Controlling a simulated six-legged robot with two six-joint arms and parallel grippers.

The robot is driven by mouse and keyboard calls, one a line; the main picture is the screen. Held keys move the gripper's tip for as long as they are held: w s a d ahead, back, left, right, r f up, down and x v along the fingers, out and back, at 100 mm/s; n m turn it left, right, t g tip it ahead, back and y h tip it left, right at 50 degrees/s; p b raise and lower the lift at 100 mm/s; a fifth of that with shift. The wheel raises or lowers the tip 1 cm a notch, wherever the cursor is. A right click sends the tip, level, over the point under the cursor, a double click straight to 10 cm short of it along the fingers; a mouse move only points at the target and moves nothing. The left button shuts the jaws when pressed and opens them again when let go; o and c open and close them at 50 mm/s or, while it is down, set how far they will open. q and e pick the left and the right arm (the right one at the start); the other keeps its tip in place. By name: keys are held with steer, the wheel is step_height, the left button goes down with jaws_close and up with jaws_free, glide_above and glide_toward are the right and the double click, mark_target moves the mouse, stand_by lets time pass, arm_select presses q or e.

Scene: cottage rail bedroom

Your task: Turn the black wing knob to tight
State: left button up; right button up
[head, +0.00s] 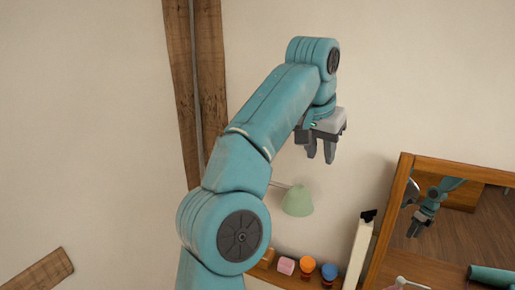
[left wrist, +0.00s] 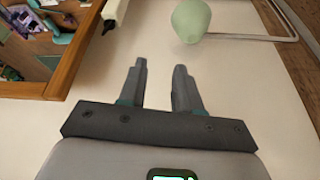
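The black wing knob (head: 368,216) sits at the top of a narrow white upright piece beside the mirror in the head view. In the left wrist view a small dark part (left wrist: 109,25) at the end of the white piece appears to be the same knob. Whether it is tight cannot be told. My left gripper (head: 321,158) hangs in front of the wall, above and left of the knob, clear of it. Its two fingers (left wrist: 160,68) are apart with nothing between them. My right gripper is not in direct view.
A wood-framed mirror (head: 402,180) stands at the right and reflects a teal arm. A green lamp shade (head: 298,202) hangs below my left gripper. A pink block (head: 286,266), an orange item (head: 307,264) and a blue item (head: 329,271) line the shelf. Open wall lies around the gripper.

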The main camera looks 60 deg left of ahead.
arm_select(q)
steer(key=s+a+f+n+g+y, duration=0.1)
steer(key=s+a+y, duration=0.3)
steer(key=s+a, duration=0.5)
steer(key=shift+s+a+f+g+b, duration=0.3)
steer(key=shift+a+f+b, duration=0.1)
steer(key=shift+a, duration=0.35)
steer(key=shift+r, duration=0.1)
steer(key=shift+n, duration=0.3)
